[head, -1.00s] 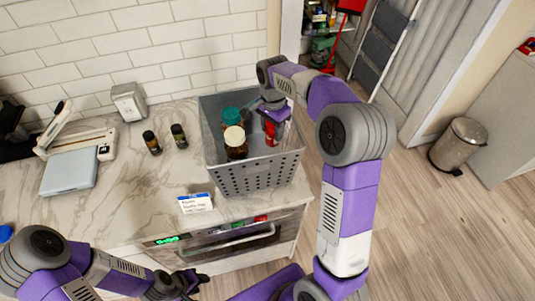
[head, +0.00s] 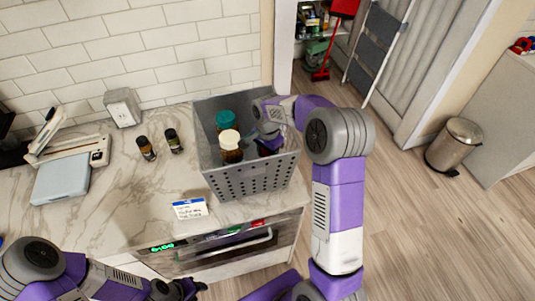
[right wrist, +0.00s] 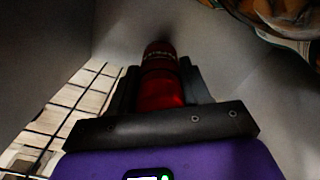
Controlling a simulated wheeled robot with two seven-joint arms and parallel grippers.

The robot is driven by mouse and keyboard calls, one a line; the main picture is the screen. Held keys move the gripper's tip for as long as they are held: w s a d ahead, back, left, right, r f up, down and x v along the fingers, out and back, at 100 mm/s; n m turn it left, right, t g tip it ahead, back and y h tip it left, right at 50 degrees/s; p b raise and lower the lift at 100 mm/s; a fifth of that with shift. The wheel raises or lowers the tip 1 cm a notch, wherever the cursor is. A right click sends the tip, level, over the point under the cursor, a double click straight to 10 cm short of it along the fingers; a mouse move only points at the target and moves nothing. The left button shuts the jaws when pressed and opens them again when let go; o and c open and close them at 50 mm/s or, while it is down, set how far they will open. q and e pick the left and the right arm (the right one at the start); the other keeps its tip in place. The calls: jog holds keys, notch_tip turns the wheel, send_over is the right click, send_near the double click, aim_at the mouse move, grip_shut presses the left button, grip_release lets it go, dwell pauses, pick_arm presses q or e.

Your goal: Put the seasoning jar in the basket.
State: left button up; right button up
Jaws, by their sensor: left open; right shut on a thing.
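The grey basket (head: 250,182) stands on the counter near its right end. My right gripper (head: 268,146) reaches down inside the basket's right part. It is shut on a red jar (right wrist: 161,88), likely the seasoning jar, which shows between the fingers in the right wrist view; the head view hides it. The basket's wall is close around the jar; I cannot tell whether the jar touches the bottom. My left gripper (head: 184,290) is open and empty, low in front of the counter.
A teal-lidded bottle (head: 226,121) and a white-lidded brown bottle (head: 230,147) stand in the basket's left part. Two dark bottles (head: 146,148) (head: 173,140) stand on the counter left of it. A small card (head: 190,208) is in front.

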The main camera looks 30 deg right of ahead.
jog(key=shift+f, duration=0.1)
jog(key=o, duration=0.8)
jog(key=shift+f, duration=0.1)
jog(key=shift+c, duration=0.2)
jog(key=o, duration=0.5)
jog(key=shift+c, duration=0.2)
notch_tip(320, 180, up, 12)
jog(key=shift+r+p, duration=0.25)
jog(key=shift+p, duration=0.6)
